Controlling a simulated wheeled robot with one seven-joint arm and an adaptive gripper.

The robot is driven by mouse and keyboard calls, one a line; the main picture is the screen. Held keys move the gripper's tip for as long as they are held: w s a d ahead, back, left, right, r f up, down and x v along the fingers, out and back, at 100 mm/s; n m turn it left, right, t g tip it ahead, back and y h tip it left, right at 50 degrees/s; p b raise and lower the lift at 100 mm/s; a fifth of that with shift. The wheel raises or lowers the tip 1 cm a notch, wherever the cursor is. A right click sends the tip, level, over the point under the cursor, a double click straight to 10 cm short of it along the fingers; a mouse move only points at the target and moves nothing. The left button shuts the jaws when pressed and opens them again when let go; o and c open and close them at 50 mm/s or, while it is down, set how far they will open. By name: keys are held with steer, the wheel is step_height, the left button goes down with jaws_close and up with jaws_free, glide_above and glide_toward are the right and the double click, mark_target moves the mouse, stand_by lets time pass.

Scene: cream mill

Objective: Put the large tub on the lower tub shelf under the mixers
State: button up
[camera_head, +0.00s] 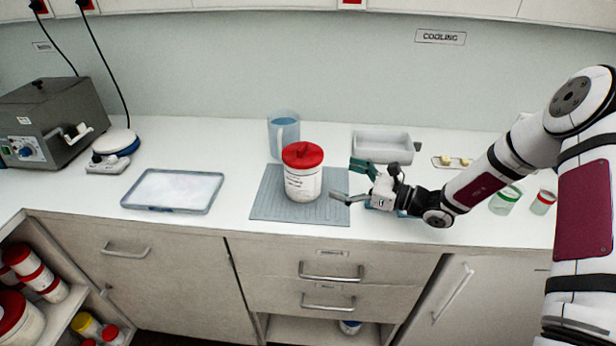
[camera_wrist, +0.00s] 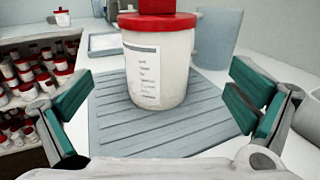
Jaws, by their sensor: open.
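The large tub (camera_head: 302,183), white with a red lid and a printed label, stands upright on a grey ribbed mat (camera_head: 262,205) on the counter. In the wrist view the tub (camera_wrist: 158,75) is straight ahead, between and beyond the fingers, with the top of its lid cut off. My gripper (camera_head: 350,180) is open and empty, just right of the tub in the head view. In the wrist view my gripper (camera_wrist: 158,110) shows its green-padded fingers wide apart, with no contact visible. I cannot identify the lower tub shelf or any mixers for certain.
A blue-tinted jug (camera_head: 284,136) stands behind the tub. A shallow tray (camera_head: 173,190) lies left, and a grey bin (camera_head: 382,147) stands behind my gripper. Open shelves with red-lidded tubs (camera_head: 45,280) are at lower left. The counter between tray and mat is clear.

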mark_target(321, 170)
steer(key=x, duration=0.5)
steer(key=shift+w+a, duration=0.1)
steer(key=shift+a, duration=0.2)
steer(key=shift+p+x, duration=0.55)
steer(key=shift+x, duration=2.35)
steer(key=shift+a, duration=0.1)
steer(key=shift+c, duration=0.2)
steer(key=c, duration=1.9)
